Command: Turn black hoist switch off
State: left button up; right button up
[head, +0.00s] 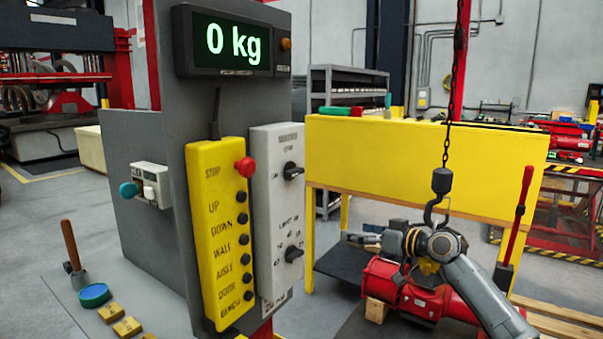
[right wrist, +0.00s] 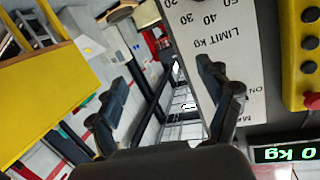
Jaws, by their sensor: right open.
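The black hoist switch (head: 292,171) is the upper knob on the pale grey control box (head: 270,145); its "ON" mark is to its left. A second black knob (head: 293,254), by the "LIMIT kg" scale, is lower on the box. My right gripper (head: 350,238) is right of the box in the head view, apart from the switch there. In the right wrist view my right gripper (right wrist: 163,75) is open and empty, its right finger overlapping the box (right wrist: 215,45). The switch cannot be made out there, probably hidden by that finger. My left gripper is not seen.
A yellow pendant (head: 220,235) with a red stop button (head: 245,167) is left of the box. The display (head: 235,42) reads 0 kg. A hook (head: 440,190) on a chain hangs near my right arm, above a red valve actuator (head: 385,285).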

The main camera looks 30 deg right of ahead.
aim_at(299, 172)
jog(key=s+a+r+n+y, duration=0.2)
jog(key=a+r, duration=0.1)
jog(key=r, duration=0.5)
jog(key=s+a+r+n+y, duration=0.2)
jog(key=s+a+r, duration=0.1)
jog(key=r, duration=0.5)
jog(key=shift+t, duration=0.4)
jog(key=p+x, duration=0.2)
jog(key=x, duration=0.2)
jog(key=p+x, duration=0.3)
jog(key=x, duration=0.2)
jog(key=p+x, duration=0.2)
jog(key=x, duration=0.2)
jog(key=shift+w+f+p, duration=0.25)
jog(key=shift+w+p, duration=0.1)
jog(key=shift+w, duration=0.1)
jog(key=shift+w+a+f, duration=0.1)
jog(key=shift+w+f, duration=0.05)
jog(key=shift+w, duration=0.1)
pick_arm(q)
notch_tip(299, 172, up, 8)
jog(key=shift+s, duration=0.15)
pick_arm(e)
jog(key=shift+c, duration=0.4)
jog(key=c, duration=1.1)
